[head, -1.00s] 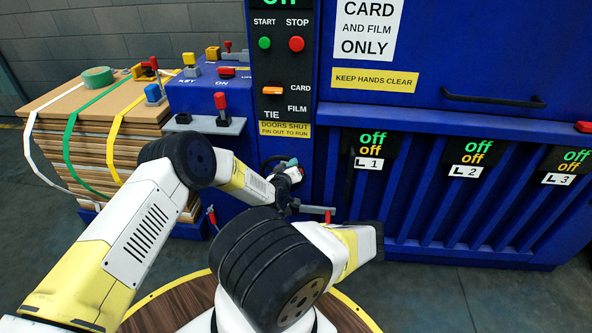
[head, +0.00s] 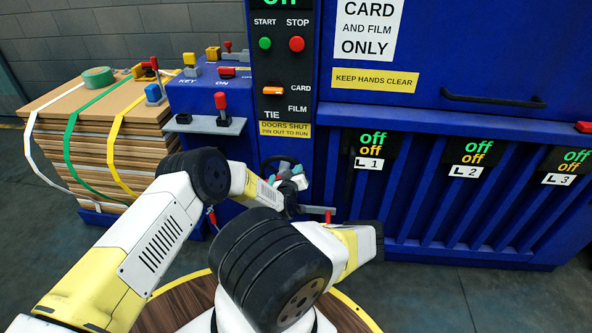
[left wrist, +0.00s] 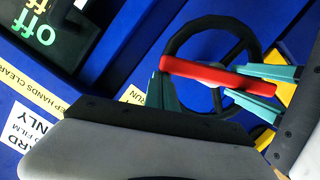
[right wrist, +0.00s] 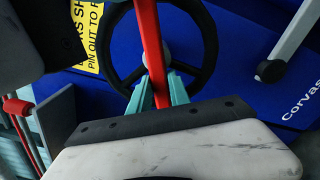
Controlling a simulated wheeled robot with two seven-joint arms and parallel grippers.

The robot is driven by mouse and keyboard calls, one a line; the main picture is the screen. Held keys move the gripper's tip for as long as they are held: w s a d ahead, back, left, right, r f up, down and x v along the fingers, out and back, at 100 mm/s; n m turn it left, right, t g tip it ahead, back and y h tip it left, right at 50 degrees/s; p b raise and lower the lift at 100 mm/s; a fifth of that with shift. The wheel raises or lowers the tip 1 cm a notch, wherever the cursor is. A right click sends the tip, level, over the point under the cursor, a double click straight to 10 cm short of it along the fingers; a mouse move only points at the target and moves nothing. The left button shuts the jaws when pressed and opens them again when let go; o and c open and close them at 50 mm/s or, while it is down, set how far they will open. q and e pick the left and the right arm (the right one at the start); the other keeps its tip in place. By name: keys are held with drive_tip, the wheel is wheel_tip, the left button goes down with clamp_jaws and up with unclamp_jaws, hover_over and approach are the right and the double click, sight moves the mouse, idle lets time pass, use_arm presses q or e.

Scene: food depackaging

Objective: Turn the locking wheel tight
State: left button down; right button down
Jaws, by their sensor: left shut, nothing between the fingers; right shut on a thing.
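The locking wheel is a black spoked ring on the blue machine, seen in the left wrist view (left wrist: 177,42) and right wrist view (right wrist: 211,40). A red bar (left wrist: 215,77) crosses in front of its hub; I cannot tell whether it is fixed to the wheel. In the right wrist view my right gripper (right wrist: 157,92) is shut on this bar (right wrist: 150,35). My left gripper (left wrist: 163,88) is shut and empty by the bar's other end; whether it touches is unclear. In the head view the wheel (head: 268,161) is mostly hidden by my arms.
A red-handled lever (head: 328,215) is low right of the wheel. A stack of cardboard (head: 60,130) with straps stands left of the machine. A control panel (head: 283,60) rises above the wheel, and ribbed blue doors (head: 430,220) are to the right.

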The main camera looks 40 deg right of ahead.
drive_tip(key=c, duration=1.4)
unclamp_jaws()
drive_tip(key=shift+a+f, duration=0.15)
drive_tip(key=shift+f, duration=0.05)
drive_tip(key=shift+o, duration=0.8)
use_arm(q)
drive_tip(key=shift+s+f, duration=0.25)
drive_tip(key=shift+f, duration=0.15)
use_arm(e)
drive_tip(key=shift+r, duration=0.1)
